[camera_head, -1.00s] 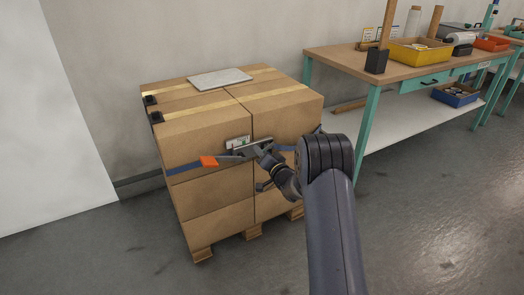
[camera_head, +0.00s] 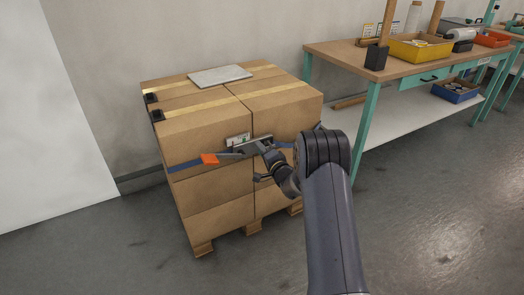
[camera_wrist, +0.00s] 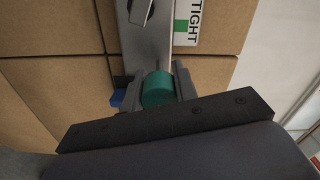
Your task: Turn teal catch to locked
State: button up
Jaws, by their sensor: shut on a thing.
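The teal catch (camera_wrist: 158,88) shows in the wrist view as a short teal cylinder at the end of a grey metal plate (camera_wrist: 147,40). My gripper (camera_wrist: 154,88) is shut on it, with one finger on each side. In the head view my gripper (camera_head: 267,152) is at the front of the boxes, at the right end of the metal ratchet (camera_head: 245,148). The catch itself is hidden there. A label reading "TIGHT" (camera_wrist: 189,22) with a green band lies beside the plate. Whether the catch is at locked cannot be read.
Stacked cartons (camera_head: 208,135) stand on a wooden pallet (camera_head: 203,249), with a blue strap (camera_head: 184,165) around them and an orange tab (camera_head: 209,159) at the ratchet. A workbench (camera_head: 340,52) stands to the right. The floor in front is clear.

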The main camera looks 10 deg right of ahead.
jog(key=o, duration=1)
jog(key=shift+c, duration=0.2)
jog(key=shift+s, duration=0.1)
jog(key=p+v, duration=0.1)
jog(key=v, duration=0.9)
jog(key=shift+s+p, duration=0.3)
jog(key=shift+p, duration=0.1)
jog(key=shift+d, duration=0.1)
jog(key=b+x, duration=0.2)
jog(key=x, duration=0.9)
jog(key=shift+s, duration=0.1)
